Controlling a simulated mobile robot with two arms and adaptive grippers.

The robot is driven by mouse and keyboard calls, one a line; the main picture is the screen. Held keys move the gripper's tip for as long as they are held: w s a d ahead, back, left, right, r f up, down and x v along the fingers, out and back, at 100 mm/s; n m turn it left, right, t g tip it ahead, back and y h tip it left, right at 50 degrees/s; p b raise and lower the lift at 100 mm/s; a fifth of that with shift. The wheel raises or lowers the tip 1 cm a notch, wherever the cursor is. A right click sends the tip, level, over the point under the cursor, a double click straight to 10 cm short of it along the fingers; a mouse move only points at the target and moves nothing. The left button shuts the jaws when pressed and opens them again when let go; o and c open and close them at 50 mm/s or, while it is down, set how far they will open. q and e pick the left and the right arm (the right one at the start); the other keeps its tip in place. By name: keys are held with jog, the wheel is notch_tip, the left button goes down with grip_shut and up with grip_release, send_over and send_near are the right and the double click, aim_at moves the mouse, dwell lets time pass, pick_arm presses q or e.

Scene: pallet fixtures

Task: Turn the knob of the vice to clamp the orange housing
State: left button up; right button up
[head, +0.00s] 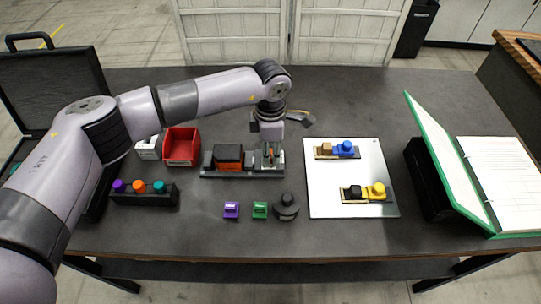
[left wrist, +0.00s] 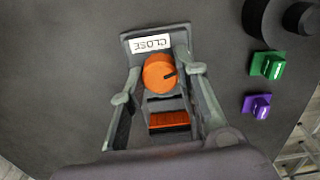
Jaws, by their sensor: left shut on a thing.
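The dark vice (head: 240,175) stands on the table at the middle, with the orange housing (head: 229,153) sitting in it. In the left wrist view, the round orange knob (left wrist: 158,74) with a dark pointer mark lies beside a white "CLOSE" label (left wrist: 151,43). Part of the orange housing (left wrist: 168,121) shows below the knob. My left gripper (head: 270,155) points down over the right end of the vice. Its fingers (left wrist: 158,80) are shut on the knob, one on each side. The knob is mostly hidden in the head view. My right gripper is in no view.
A red bin (head: 182,146) and a block with colored knobs (head: 144,196) stand left. Purple (head: 231,210) and green (head: 260,210) pieces and a dark round piece (head: 287,206) lie in front. A white plate (head: 322,200) with two fixtures and a green binder (head: 448,160) are right.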

pick_arm(q)
jog(key=n+b, duration=0.7)
jog(key=shift+f, duration=0.2)
jog(key=n+b, duration=0.3)
jog(key=n, duration=0.1)
jog(key=shift+r+n, duration=0.1)
jog(key=shift+n, duration=0.2)
jog(key=shift+r+n+b, duration=0.15)
jog(key=shift+n+b, duration=0.7)
jog(key=shift+n, duration=0.35)
jog(key=o, duration=1.2)
jog(key=shift+c, duration=0.2)
notch_tip(320, 180, up, 12)
